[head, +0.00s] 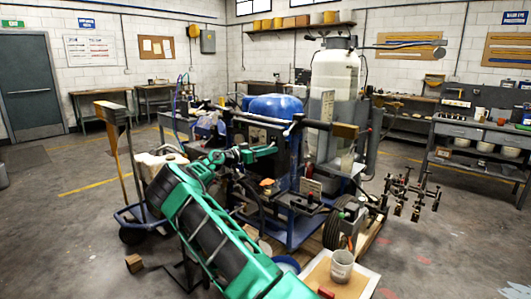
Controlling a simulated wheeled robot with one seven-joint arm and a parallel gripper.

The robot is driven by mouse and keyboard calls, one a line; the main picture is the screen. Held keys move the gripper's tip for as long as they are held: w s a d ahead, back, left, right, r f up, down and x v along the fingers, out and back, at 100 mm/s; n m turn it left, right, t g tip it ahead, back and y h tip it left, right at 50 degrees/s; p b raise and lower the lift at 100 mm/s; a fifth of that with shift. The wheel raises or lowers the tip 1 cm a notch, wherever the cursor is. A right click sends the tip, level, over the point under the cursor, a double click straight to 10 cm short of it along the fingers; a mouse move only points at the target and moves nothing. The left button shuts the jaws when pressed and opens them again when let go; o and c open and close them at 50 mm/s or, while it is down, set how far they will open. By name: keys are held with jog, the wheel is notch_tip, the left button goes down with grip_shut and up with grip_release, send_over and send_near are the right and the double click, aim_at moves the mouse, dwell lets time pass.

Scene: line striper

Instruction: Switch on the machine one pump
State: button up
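A line striping machine (292,205) stands in the middle of the head view, on a blue frame. It carries a blue rounded tank (275,107) and a tall white tank (335,85). A dark panel (257,134) with small fittings sits below the blue tank. My green arm reaches up from the bottom, and my gripper (268,150) is at the machine's left front, overlapping the area below the panel. I cannot tell whether it touches anything, or whether its fingers are open. No pump switch can be made out at this size.
A hand cart (135,215) with a pale jug (160,160) stands to the left. Spray fittings (408,195) stick out right. A workbench (480,140) stands at the right; floor is open at far left.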

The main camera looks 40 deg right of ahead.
aim_at(272, 145)
grip_shut()
jog(key=shift+r, duration=0.15)
jog(key=y, duration=0.1)
jog(key=r+y, duration=0.1)
jog(key=y, duration=0.1)
jog(key=shift+w+a+r+n+t+y, duration=0.1)
jog(key=shift+a+r+n+t+y, duration=0.1)
jog(key=shift+r+n+t+y, duration=0.15)
jog(key=shift+d+r+n+y, duration=0.1)
jog(key=shift+r+n+y, duration=0.3)
jog(key=shift+y, duration=0.75)
jog(key=shift+d+r+n+y, duration=0.15)
jog(key=shift+r+y, duration=0.15)
jog(key=shift+y, duration=0.6)
jog(key=shift+r+n+y, duration=0.1)
jog(key=shift+r+y, duration=0.2)
jog(key=shift+y, duration=0.6)
jog(key=shift+w, duration=0.1)
